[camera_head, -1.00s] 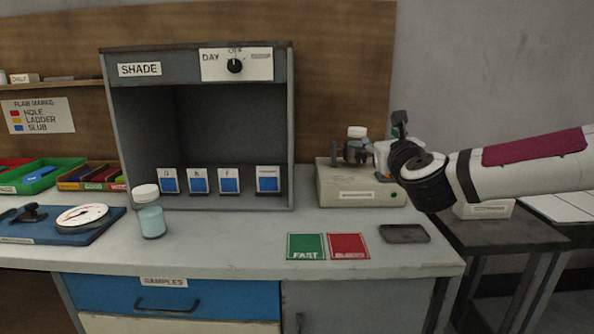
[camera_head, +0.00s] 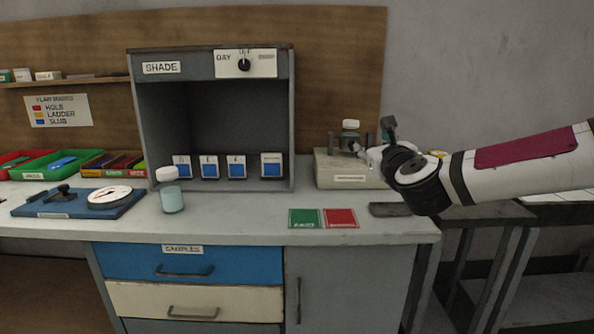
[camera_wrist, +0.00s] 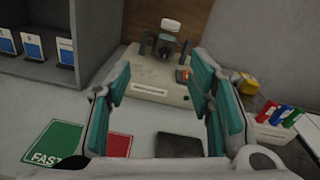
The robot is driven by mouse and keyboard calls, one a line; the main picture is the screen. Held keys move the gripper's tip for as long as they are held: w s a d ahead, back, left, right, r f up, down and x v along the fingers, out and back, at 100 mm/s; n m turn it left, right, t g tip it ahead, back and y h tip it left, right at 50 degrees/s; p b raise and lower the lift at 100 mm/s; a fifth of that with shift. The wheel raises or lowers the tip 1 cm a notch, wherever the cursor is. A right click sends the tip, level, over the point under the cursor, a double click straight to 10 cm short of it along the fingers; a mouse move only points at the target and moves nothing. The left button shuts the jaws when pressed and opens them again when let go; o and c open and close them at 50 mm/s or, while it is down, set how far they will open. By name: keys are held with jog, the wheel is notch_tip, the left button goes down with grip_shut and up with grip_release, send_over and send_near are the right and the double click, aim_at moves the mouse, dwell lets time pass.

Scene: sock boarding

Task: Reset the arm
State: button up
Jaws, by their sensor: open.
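My gripper (camera_head: 372,150) is at the end of my arm at the right, in front of the grey device (camera_head: 350,172) on the bench. In the wrist view my gripper (camera_wrist: 160,95) shows two teal-padded fingers spread apart with nothing between them. The grey device (camera_wrist: 160,80), with a small white-capped jar (camera_wrist: 170,26) held between dark posts, lies beyond the fingertips. In the head view that jar (camera_head: 350,132) stands on the device. My gripper appears clear of the bench top; any contact with the device is not visible.
The shade box (camera_head: 210,115) stands on the bench. Pens (camera_wrist: 283,117) stand at right. A drawer unit (camera_head: 195,262) is below; bench space lies left of the cards.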

jog(key=s+a+f+n+g+y+b, duration=0.1)
jog(key=s+a+f+n+g+y, duration=0.15)
jog(key=a+f+n, duration=0.4)
jog(key=s+a+f+n+g+y+b, duration=0.15)
jog(key=s+a+f+n+g, duration=0.25)
jog(key=f+n, duration=0.4)
jog(key=s+f+n+g+h+b, duration=0.2)
jog(key=s+f+n+g, duration=0.15)
jog(key=s+f, duration=0.3)
jog(key=s+d+f+n+g+h+b, duration=0.15)
jog(key=s+d+n, duration=0.3)
jog(key=s, duration=0.85)
jog(key=s+d+n+g+h+b, duration=0.1)
jog(key=s+d+n+g+b, duration=0.25)
jog(key=s, duration=0.85)
jog(key=s+d+f+n+g+h+b, duration=0.15)
jog(key=s+d+n, duration=0.35)
jog(key=s, duration=0.8)
notch_tip(320, 180, up, 38)
jog(key=n+t+y+p, duration=0.1)
jog(key=t+p, duration=0.2)
jog(key=p, duration=3.3)
jog(key=shift+w+a+n, duration=0.15)
jog(key=shift+w+n, duration=0.2)
jog(key=shift+n, duration=0.05)
